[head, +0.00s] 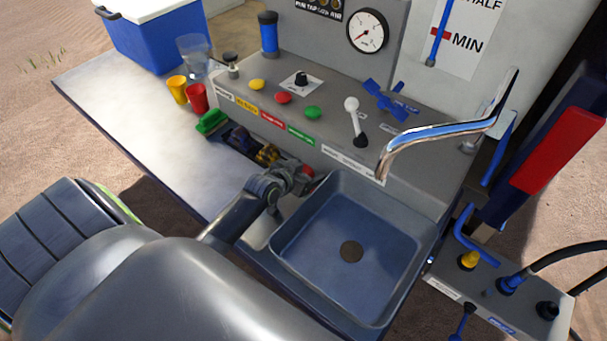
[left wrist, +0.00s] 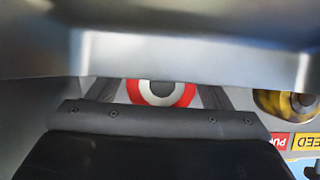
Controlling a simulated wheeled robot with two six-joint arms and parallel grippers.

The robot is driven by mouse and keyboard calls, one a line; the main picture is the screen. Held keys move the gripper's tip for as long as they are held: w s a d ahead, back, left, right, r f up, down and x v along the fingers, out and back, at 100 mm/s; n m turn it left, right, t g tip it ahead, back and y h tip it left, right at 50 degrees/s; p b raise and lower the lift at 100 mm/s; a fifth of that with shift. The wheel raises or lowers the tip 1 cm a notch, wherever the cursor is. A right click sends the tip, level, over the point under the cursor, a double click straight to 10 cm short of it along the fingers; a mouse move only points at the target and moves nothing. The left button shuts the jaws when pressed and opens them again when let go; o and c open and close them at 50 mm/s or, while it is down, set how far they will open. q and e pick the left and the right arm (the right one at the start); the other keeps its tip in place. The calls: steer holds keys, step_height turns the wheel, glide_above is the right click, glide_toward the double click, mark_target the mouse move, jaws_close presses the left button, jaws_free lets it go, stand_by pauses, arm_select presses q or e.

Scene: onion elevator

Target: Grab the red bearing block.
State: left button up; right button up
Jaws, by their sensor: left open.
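The red bearing block shows in the left wrist view as a red ring (left wrist: 188,94) with a pale ring and dark centre, straight ahead between my fingers. Its lower part is hidden by the gripper body. In the head view only a small red piece (head: 308,170) of it shows at the tip of my left gripper (head: 299,180). My left gripper is open, with its fingers on either side of the block; I cannot tell whether they touch it. My right gripper is not in view.
A yellow bearing block (head: 268,154) stands close beside, also at the right of the left wrist view (left wrist: 278,101). A green block (head: 212,121) is farther left. A sink (head: 330,250) and chrome faucet (head: 435,132) lie right. The control panel (head: 330,110) rises behind.

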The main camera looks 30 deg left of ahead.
arm_select(q)
steer(key=shift+w, duration=0.1)
steer(key=c, duration=1.3)
steer(key=shift+c, duration=0.3)
